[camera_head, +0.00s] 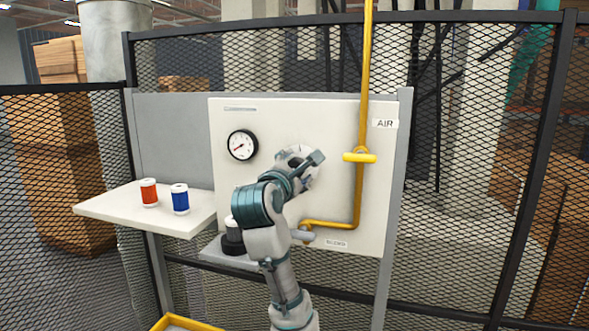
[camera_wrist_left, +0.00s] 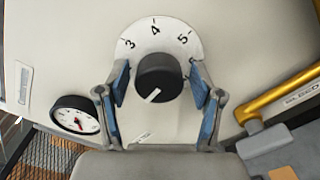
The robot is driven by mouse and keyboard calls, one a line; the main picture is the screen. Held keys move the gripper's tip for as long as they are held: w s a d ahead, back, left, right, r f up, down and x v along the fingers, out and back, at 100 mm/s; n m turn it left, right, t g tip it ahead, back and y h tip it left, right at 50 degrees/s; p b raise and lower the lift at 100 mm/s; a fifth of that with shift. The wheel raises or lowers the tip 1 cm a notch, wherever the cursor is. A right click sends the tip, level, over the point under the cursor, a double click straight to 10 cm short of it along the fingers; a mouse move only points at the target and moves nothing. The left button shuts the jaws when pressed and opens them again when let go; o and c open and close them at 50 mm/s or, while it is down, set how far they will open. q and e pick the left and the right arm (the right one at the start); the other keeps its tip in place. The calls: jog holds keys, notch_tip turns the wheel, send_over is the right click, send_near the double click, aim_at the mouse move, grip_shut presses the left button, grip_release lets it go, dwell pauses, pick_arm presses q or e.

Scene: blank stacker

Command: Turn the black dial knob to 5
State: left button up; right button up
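The black dial knob (camera_wrist_left: 158,77) sits on a round white dial plate (camera_wrist_left: 190,42) showing 3, 4 and 5 along its upper edge in the left wrist view. The knob's white pointer line lies toward the lower left, away from the 5. My left gripper (camera_wrist_left: 160,88) has its blue-padded fingers on either side of the knob, with a visible gap on each side. In the head view my left gripper (camera_head: 308,167) is in front of the panel and hides the knob; part of the dial plate (camera_head: 296,150) shows behind it. My right gripper is in neither view.
The white panel (camera_head: 330,120) carries a pressure gauge (camera_head: 242,145) left of the dial. A yellow pipe (camera_head: 366,90) with a yellow handle (camera_head: 359,157) runs down its right side. A red can (camera_head: 149,192) and blue can (camera_head: 180,199) stand on the left shelf (camera_head: 120,212).

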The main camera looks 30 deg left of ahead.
pick_arm(q)
jog(key=shift+d+r, duration=0.1)
jog(key=shift+d, duration=0.2)
jog(key=c, duration=0.8)
jog(key=shift+c, duration=0.3)
jog(key=shift+a, duration=0.1)
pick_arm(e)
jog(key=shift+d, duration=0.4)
